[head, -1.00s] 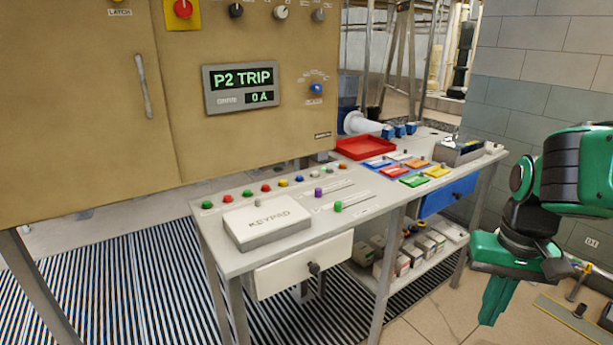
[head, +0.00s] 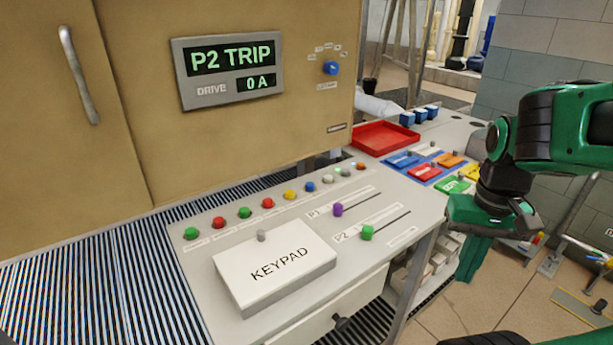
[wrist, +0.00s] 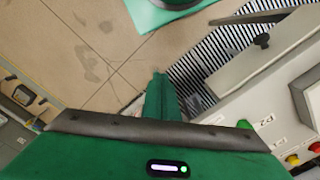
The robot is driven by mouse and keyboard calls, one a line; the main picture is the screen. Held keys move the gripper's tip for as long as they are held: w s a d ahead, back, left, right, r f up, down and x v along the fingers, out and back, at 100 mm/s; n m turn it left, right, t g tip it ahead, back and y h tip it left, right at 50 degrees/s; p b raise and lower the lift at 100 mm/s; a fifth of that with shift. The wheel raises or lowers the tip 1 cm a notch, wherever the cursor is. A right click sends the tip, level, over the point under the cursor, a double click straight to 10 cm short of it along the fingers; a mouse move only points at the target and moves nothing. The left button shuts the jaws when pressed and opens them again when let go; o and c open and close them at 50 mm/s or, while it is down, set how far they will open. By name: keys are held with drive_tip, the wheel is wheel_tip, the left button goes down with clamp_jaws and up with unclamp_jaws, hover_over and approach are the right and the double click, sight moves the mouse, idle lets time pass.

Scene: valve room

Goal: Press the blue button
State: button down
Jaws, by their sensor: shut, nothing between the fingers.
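The blue button (head: 310,187) is a small round cap in the row of coloured buttons along the back of the bench. It sits between a yellow button (head: 290,195) and a pale grey one (head: 327,178). My gripper (head: 472,262) hangs at the right of the bench, beyond its front edge, with its green fingers pointing down. The fingers are shut together and empty, and well apart from the blue button. In the wrist view the shut fingers (wrist: 160,98) point at the floor. I cannot make out the blue button in the wrist view.
A white keypad box (head: 275,265) lies in front of the buttons. Purple and green slider knobs (head: 367,233) stand right of it. A red tray (head: 386,138) and coloured blocks lie farther right. A tan cabinet (head: 150,100) with a display rises behind.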

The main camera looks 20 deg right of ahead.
drive_tip(key=shift+w+a, duration=0.2)
drive_tip(key=shift+w, duration=0.15)
drive_tip(key=w+r+n+t+h, duration=0.1)
drive_tip(key=w+r, duration=0.1)
drive_tip(key=w, duration=0.4)
drive_tip(key=w+a+r+n+t+h, duration=0.1)
drive_tip(key=w+n, duration=0.1)
drive_tip(key=w, duration=0.5)
drive_tip(key=w+a+r+n+t+h, duration=0.1)
drive_tip(key=w+r, duration=0.1)
drive_tip(key=w, duration=0.5)
drive_tip(key=shift+w+r+n+h, duration=0.2)
drive_tip(key=shift+r+n+h, duration=0.1)
drive_tip(key=shift+r, duration=0.05)
drive_tip(key=w+a+r+n+t, duration=0.2)
drive_tip(key=w+a, duration=0.6)
drive_tip(key=w+a+r+n+t+h, duration=0.1)
drive_tip(key=w+a+r+n+t, duration=0.1)
drive_tip(key=w+a, duration=0.6)
drive_tip(key=shift+w+a+r+n+t, duration=0.3)
drive_tip(key=shift+r+n+t, duration=0.1)
drive_tip(key=shift+r+t, duration=0.25)
